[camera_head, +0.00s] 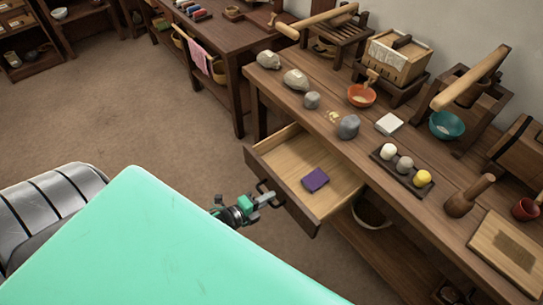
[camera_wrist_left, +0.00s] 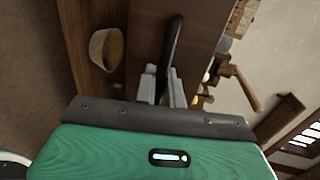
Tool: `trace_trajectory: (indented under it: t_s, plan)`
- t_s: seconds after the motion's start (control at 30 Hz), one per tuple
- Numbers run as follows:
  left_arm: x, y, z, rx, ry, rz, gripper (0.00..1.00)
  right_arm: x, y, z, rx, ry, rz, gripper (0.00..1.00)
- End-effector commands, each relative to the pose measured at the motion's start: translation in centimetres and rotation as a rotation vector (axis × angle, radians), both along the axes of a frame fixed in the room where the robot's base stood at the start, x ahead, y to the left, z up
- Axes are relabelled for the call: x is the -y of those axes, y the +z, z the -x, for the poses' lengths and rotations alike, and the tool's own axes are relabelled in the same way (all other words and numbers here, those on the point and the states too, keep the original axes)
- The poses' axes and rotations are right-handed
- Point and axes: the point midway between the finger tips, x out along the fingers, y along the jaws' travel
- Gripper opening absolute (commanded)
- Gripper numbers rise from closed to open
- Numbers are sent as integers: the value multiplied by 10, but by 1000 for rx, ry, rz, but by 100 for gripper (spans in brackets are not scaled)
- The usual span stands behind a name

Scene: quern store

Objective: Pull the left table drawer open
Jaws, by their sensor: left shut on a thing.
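The left table drawer (camera_head: 338,192) stands pulled out from the long wooden table (camera_head: 290,95) in the head view. A purple packet (camera_head: 315,180) lies inside it; the rest of its floor looks bare. My left gripper (camera_head: 268,197) is at the drawer front and shut on the dark handle (camera_head: 264,187). In the left wrist view the dark handle (camera_wrist_left: 172,45) runs up from between the fingers of my left gripper (camera_wrist_left: 163,85). The drawer front (camera_wrist_left: 205,35) fills the area behind it. My right gripper is not in view.
Stones, an orange bowl (camera_head: 361,95), a teal bowl (camera_head: 446,125) and a tray (camera_head: 400,175) with three small rounded items stand on the tabletop. A basket (camera_head: 370,213) sits on the shelf below. Open carpet lies left of the drawer.

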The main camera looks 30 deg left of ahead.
Motion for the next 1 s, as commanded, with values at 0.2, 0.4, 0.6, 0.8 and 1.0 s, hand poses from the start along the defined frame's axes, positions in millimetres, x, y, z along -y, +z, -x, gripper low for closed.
trace_trajectory:
  t_s: [0.2,0.4,0.6,0.8,1.0]
  plan:
    - [-1,0,0,0,1,0,0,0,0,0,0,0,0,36]
    - [0,0,0,0,1,0,25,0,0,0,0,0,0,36]
    - [0,0,0,0,0,0,25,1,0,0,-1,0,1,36]
    - [0,0,1,0,0,0,25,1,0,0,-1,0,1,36]
    - [-6,2,16,-3,0,-1,25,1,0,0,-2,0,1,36]
